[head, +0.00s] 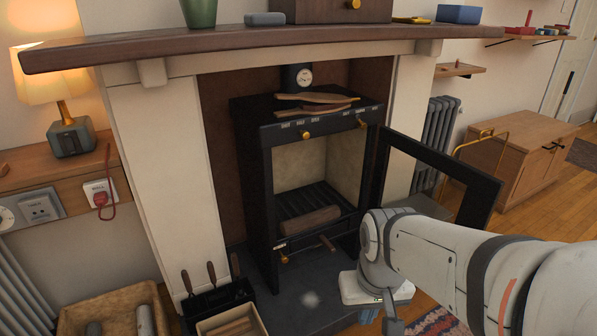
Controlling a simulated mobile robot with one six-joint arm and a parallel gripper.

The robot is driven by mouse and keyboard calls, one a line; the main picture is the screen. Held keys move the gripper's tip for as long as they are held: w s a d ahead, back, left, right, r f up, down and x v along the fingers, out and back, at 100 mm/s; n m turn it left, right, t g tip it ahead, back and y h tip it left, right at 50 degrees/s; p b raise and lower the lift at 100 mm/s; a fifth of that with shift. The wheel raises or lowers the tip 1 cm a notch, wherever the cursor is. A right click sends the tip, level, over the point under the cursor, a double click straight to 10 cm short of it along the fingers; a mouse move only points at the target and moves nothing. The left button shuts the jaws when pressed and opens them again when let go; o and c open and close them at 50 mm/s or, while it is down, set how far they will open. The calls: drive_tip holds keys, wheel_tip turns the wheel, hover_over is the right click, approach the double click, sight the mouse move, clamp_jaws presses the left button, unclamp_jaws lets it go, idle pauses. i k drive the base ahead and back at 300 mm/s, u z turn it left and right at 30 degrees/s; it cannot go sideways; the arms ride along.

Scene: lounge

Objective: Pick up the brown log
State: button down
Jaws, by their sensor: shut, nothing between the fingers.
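A brown log (311,219) lies on the dark grate inside the black stove (255,180), near the front of the opening. The stove's glass-framed door (484,190) stands swung open to the right. My arm reaches in from the right, and its wrist is in front of the stove's lower right corner. My gripper (391,320) is at the bottom edge, below and to the right of the log and apart from it. It looks shut and empty, and is partly hidden and cut off by the frame.
A wooden mantel (200,42) juts out above the stove. Wooden pieces (315,100) lie on the stove top. Tools in a dark holder (222,297), a kindling box (258,322) and a basket (72,318) stand at lower left. The hearth (335,262) before the stove is partly clear.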

sight(298, 224)
drive_tip(key=i, duration=0.85)
